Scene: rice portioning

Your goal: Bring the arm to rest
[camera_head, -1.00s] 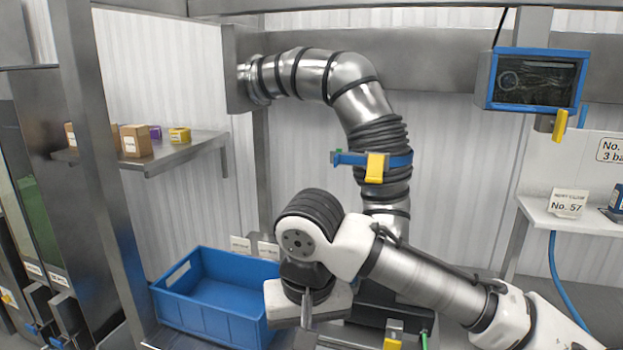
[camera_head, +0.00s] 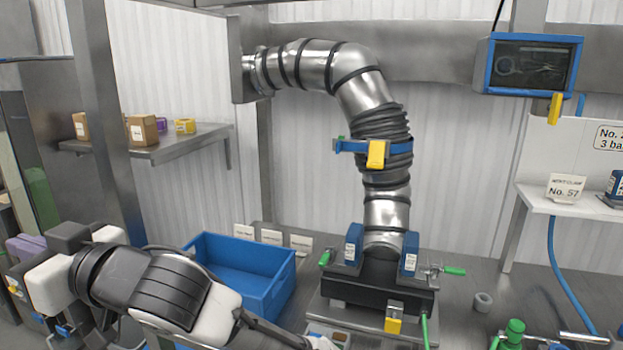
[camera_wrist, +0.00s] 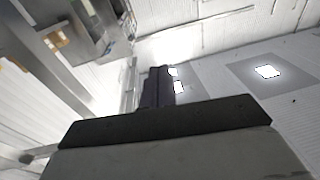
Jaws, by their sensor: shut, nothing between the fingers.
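My arm reaches across the lower left of the head view, its dark and white links over the front left of the bench. Its far end, with a white hand part, is at the far left edge, where the fingertips cannot be made out. In the wrist view my gripper (camera_wrist: 157,86) shows as dark fingers beyond the broad hand body; they are shut with nothing between them. The hand appears tilted, facing walls and bright lights.
A blue bin (camera_head: 243,268) stands on the bench just behind my arm. A steel duct (camera_head: 372,92) rises from a dark machine base (camera_head: 375,292) at centre. A shelf (camera_head: 170,146) with small boxes and a steel post (camera_head: 103,120) stand at left. A blue-framed screen (camera_head: 530,66) hangs at right.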

